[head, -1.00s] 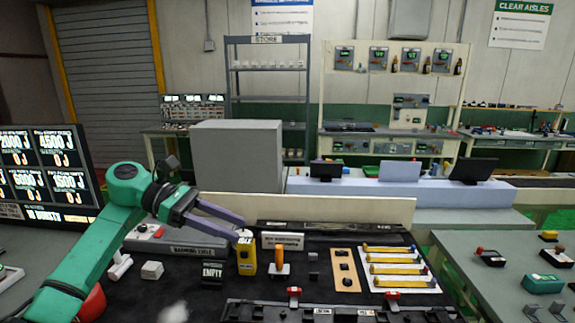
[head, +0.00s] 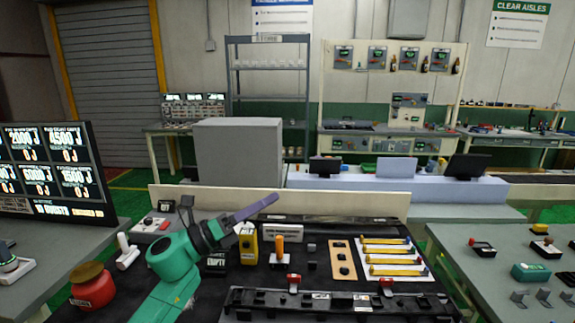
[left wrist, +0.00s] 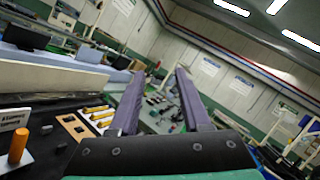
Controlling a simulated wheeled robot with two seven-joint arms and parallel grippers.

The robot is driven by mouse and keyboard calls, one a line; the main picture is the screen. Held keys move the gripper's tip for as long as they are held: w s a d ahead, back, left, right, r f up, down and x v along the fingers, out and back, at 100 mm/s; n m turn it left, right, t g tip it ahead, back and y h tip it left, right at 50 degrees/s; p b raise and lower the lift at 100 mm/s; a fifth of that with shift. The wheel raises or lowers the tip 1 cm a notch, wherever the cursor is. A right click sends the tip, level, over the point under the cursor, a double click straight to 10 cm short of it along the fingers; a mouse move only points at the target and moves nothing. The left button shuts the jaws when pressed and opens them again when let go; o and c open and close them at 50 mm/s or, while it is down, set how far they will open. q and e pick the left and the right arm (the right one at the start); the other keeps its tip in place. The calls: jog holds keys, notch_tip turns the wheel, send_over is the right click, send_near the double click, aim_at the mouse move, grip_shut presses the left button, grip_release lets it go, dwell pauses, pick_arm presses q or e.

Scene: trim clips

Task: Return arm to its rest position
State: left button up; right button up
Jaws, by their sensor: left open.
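My left arm is green and comes in from the lower left of the head view. Its gripper (head: 250,210) has purple fingers that point up and to the right over the back of the black-topped bench (head: 215,294). In the left wrist view the two purple fingers (left wrist: 155,98) stand apart with nothing between them, so it is open and empty. A yellow box (head: 247,246) stands just below the gripper, apart from the fingers as far as I can tell. My right gripper is not in view.
A black rail (head: 335,302) runs along the front. A red round object (head: 93,286) sits at left. A low cream wall (head: 330,200) closes the back.

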pick_arm(q)
jog(key=w+a+f+n+t+y, duration=0.1)
jog(key=a+f+n+t+y, duration=0.45)
jog(key=n, duration=0.65)
jog(key=w+a+f+n+t+y, duration=0.1)
jog(key=a+f+n+t+y, duration=0.2)
jog(key=a+f+n+y, duration=0.55)
jog(key=s+a+f+n+g+y, duration=0.2)
jog(key=s+f+n+g+y, duration=0.3)
jog(key=s+f+n, duration=0.45)
jog(key=s+a+f+n+g, duration=0.1)
jog(key=s+f+n+g, duration=0.35)
jog(key=s+f, duration=0.4)
jog(key=s+a+f+n+g, duration=0.1)
jog(key=s+f+n+g, duration=0.4)
jog(key=s, duration=0.7)
jog(key=s+f+m+g+b, duration=0.15)
jog(key=f+b, duration=0.25)
jog(key=f, duration=1.2)
jog(key=s+f+g+b, duration=0.15)
jog(key=f+b, duration=0.25)
jog(key=f, duration=1.3)
jog(key=s+a+f+b, duration=0.3)
jog(key=s+f+b, duration=0.1)
jog(key=s+f, duration=1.1)
jog(key=shift+s+f+b, duration=0.35)
jog(key=shift+f+b, duration=0.05)
jog(key=shift+f, duration=0.15)
